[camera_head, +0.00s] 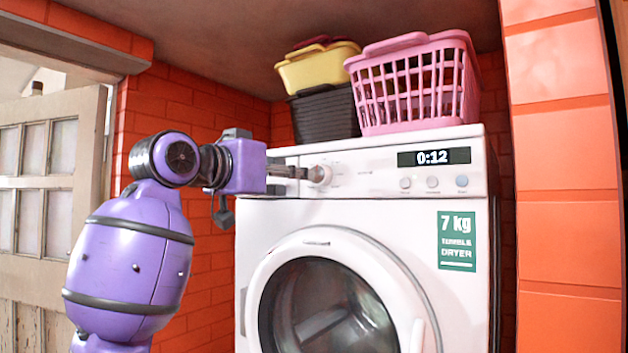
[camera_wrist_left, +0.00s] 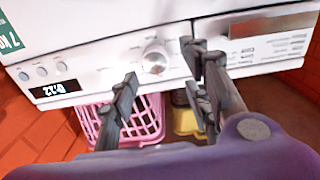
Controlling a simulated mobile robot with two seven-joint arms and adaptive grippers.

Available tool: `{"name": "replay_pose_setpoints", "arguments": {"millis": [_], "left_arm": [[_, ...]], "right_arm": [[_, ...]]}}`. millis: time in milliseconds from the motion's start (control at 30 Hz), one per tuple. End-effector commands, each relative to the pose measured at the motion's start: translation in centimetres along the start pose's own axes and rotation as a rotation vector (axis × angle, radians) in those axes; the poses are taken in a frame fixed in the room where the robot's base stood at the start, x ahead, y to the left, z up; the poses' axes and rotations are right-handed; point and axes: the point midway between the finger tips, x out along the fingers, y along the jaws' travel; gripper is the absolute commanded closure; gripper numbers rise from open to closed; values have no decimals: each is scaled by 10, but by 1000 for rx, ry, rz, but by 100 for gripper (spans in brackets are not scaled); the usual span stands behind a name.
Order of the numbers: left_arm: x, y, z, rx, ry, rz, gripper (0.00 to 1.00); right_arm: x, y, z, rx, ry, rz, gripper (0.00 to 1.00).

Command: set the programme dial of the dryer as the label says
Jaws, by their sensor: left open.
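The dryer (camera_head: 470,300) is white, with a round white programme dial (camera_head: 321,175) on its upper panel. The dial also shows in the wrist view (camera_wrist_left: 156,60), where the picture is upside down; its pointer setting is too small to read. My left gripper (camera_head: 307,173) is open and at the dial. In the wrist view the dial appears between the fingers; I cannot tell whether they touch it. A pale label with printed lines (camera_wrist_left: 270,42) is on the panel beside the dial; its text is not legible. My right gripper is not in view.
The dryer's display (camera_head: 434,157) reads 0:12, above several buttons (camera_head: 433,182). A green sign (camera_head: 457,240) says 7 kg tumble dryer. Brick walls enclose the dryer.

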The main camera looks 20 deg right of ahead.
Motion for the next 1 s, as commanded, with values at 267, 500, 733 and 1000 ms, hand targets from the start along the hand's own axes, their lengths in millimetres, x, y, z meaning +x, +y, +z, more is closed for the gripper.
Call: {"name": "replay_pose_setpoints", "arguments": {"millis": [267,500,733,1000], "left_arm": [[35,4,-2,4,-6,3,56],[66,3,-2,6,-4,1,56],[76,3,-2,7,-3,0,56],[76,2,-1,7,-3,-1,68]], "right_arm": [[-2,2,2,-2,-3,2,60],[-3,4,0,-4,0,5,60],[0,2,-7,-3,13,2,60],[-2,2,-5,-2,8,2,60]]}}
